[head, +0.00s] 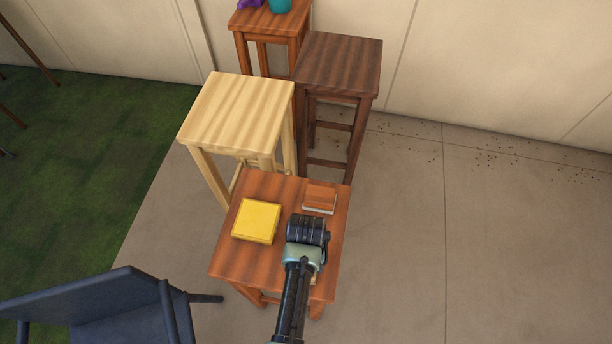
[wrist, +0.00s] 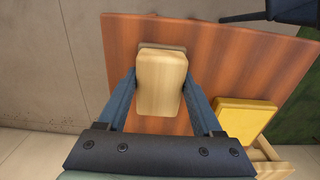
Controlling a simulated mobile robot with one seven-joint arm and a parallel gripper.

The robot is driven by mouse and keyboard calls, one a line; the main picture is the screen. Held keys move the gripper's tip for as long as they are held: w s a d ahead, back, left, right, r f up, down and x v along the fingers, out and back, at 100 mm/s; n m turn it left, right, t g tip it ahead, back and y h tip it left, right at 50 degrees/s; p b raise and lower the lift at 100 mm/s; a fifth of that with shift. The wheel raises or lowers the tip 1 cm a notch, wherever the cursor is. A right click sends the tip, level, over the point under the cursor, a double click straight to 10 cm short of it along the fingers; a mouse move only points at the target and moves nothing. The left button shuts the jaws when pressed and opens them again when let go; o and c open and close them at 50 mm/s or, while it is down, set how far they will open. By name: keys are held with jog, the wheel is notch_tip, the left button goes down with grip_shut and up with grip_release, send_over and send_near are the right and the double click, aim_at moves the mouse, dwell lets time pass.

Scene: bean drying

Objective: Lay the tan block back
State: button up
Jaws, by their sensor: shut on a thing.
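The tan block (wrist: 160,88) is between the two fingers of my gripper (wrist: 159,80) in the wrist view, which are shut on its sides. A further pale brown edge shows just beyond its far end; I cannot tell if that is part of the block. The block is over the reddish-brown small table (wrist: 230,50); whether it touches the top is unclear. In the head view my gripper (head: 305,250) is over the front right of the table (head: 232,262), and my arm mostly hides the block.
A yellow block (head: 256,222) lies left of my gripper on the table, and an orange-brown block (head: 319,198) lies behind it. A pale stool (head: 240,112) and a dark stool (head: 340,65) stand behind. A dark blue chair (head: 110,310) is at front left.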

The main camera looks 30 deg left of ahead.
jog(key=shift+f, duration=0.15)
jog(key=o, duration=1.3)
